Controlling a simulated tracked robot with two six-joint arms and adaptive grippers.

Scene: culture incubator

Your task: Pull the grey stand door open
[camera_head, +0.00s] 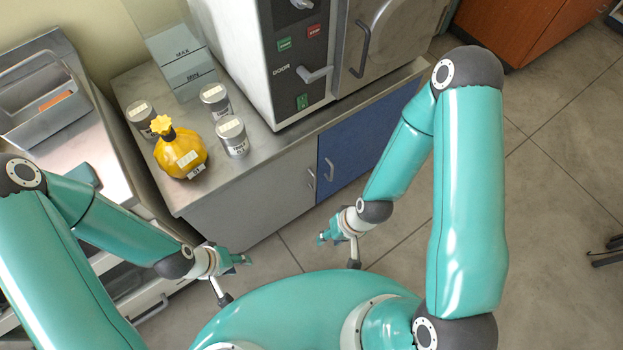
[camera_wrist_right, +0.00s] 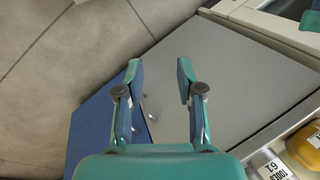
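The grey stand door (camera_head: 262,190) is the left front door of the low stand and looks shut. It also shows in the right wrist view (camera_wrist_right: 235,75). Its small metal handle (camera_head: 311,180) sits near its right edge, beside the blue door. My right gripper (camera_head: 322,238) is in front of the stand, apart from the door, with nothing in it. In the right wrist view its two fingers (camera_wrist_right: 160,75) are spread, with handles partly visible between them. My left gripper (camera_head: 240,259) is low at the left, apart from the door; its finger opening is unclear.
The blue door (camera_head: 350,150) with its own handle (camera_head: 328,170) adjoins on the right. The incubator (camera_head: 240,50) stands on top. A yellow bottle (camera_head: 180,155) and several metal canisters (camera_head: 232,138) stand near the left end. The floor (camera_head: 550,200) at right is mostly clear.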

